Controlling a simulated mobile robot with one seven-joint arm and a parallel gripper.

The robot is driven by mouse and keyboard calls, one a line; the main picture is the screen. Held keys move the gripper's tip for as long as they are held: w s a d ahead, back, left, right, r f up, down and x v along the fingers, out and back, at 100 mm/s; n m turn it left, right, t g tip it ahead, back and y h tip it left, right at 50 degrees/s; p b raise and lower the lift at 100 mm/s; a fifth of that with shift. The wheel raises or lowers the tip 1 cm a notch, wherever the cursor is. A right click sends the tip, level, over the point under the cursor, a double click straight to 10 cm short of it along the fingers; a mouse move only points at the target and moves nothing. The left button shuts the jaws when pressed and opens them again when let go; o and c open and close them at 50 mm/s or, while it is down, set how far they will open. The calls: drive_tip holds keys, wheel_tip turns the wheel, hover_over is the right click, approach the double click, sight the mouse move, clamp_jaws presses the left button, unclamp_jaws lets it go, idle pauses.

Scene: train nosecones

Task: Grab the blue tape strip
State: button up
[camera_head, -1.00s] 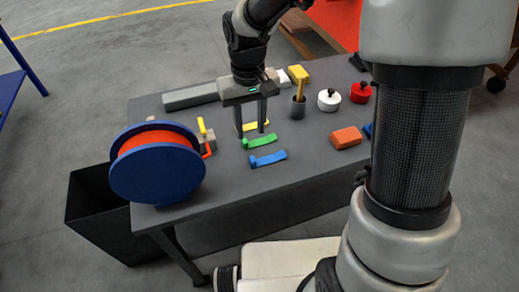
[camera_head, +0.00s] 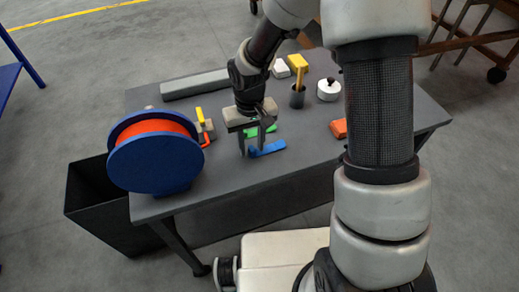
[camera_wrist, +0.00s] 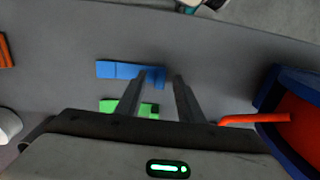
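The blue tape strip (camera_head: 270,148) lies flat near the front edge of the dark table. My gripper (camera_head: 252,150) is open, its fingers pointing down at the strip's left end. In the wrist view the blue strip (camera_wrist: 122,70) lies beyond the fingers, with its right end seen between them. One finger overlaps the strip in that view; I cannot tell whether they touch. The green strip (camera_head: 277,130) lies just behind the blue one, partly hidden by my gripper. The yellow strip is hidden.
A cup (camera_head: 297,98) with a yellow-handled tool, a white lidded pot (camera_head: 328,90) and an orange block (camera_head: 339,128) stand to the right.

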clamp_jaws()
